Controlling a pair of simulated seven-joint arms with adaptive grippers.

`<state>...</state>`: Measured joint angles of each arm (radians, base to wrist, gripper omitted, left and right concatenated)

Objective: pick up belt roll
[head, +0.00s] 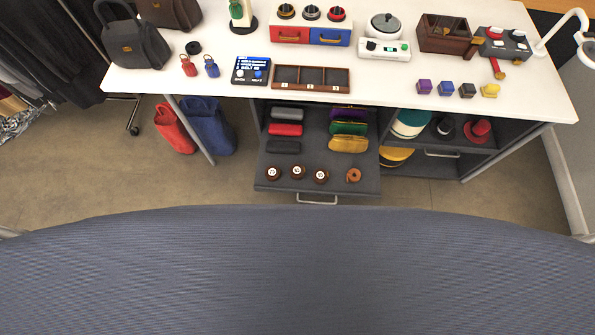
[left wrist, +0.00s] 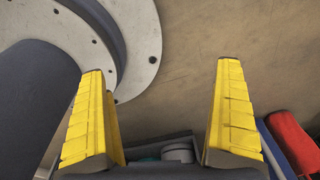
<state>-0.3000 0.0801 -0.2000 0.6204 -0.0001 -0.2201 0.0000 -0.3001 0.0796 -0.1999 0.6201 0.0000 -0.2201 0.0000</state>
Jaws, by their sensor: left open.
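Several small brown rolls lie in a row at the front of the open grey drawer (head: 265,160) under the table. Three of them, a left one (head: 273,173), a middle one (head: 298,172) and a right one (head: 321,176), carry round white labels with marks too small to read. A plain orange-brown coil (head: 354,175) lies to their right without a label. My left gripper (left wrist: 161,66) is open and empty in the left wrist view, with bare floor between its yellow fingers. Neither gripper shows in the head view.
Glasses cases and purses, such as a red case (head: 286,129) and a gold purse (head: 348,145), lie behind the rolls. A white table (head: 200,84) overhangs the drawer. Red (head: 174,128) and blue (head: 208,125) bags stand left. A shelf with hats (head: 410,124) is right.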

